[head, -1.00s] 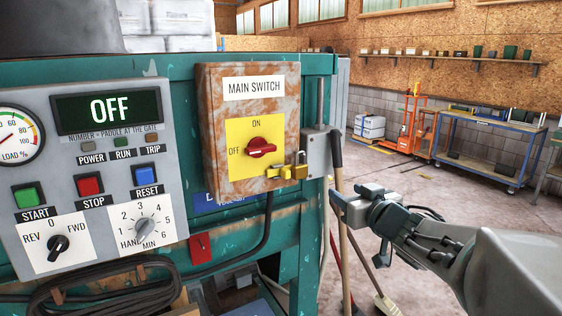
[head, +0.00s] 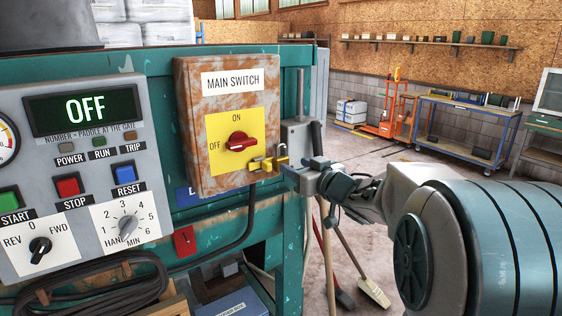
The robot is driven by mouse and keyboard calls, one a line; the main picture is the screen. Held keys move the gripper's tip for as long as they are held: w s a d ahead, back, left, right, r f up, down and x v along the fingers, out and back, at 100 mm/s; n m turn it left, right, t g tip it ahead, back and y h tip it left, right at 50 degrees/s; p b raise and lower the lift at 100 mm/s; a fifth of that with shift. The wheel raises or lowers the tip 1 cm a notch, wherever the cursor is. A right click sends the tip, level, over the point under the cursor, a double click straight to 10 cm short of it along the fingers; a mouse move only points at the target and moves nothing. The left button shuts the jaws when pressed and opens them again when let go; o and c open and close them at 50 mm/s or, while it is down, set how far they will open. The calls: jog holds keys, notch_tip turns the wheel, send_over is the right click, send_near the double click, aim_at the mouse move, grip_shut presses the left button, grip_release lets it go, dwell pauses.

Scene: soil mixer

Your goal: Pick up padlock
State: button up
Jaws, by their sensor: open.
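The small brass padlock (head: 281,155) hangs at the lower right edge of the rusty main switch box (head: 188,120), next to a yellow hasp (head: 259,164). Its shackle points up. My gripper (head: 292,171) is at the padlock's right, its fingers reaching left toward it at about the same height. The gripper is open, and no grip on the padlock shows. Whether a finger touches the padlock I cannot tell. The red rotary handle (head: 238,143) sits on the yellow plate left of the padlock.
A grey bracket with a dark lever (head: 316,135) stands right behind my gripper. The control panel (head: 150,170), its display reading OFF, is at the left. A broom (head: 372,290) leans below my arm.

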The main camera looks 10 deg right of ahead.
aim_at(287, 157)
jog(key=shift+p+x, duration=0.7)
jog(key=shift+x, duration=1.8)
jog(key=shift+s+a+f, duration=0.1)
jog(key=shift+a+f, duration=0.05)
jog(key=shift+f, duration=0.05)
jog(key=c, duration=0.8)
jog(key=shift+r, duration=0.15)
jog(key=shift+r, duration=0.6)
jog(key=b+v, duration=0.1)
jog(key=v, duration=0.5)
jog(key=b+v, duration=0.1)
jog(key=v, duration=0.5)
jog(key=b+v, duration=0.1)
jog(key=v, duration=0.5)
jog(key=shift+f, duration=0.35)
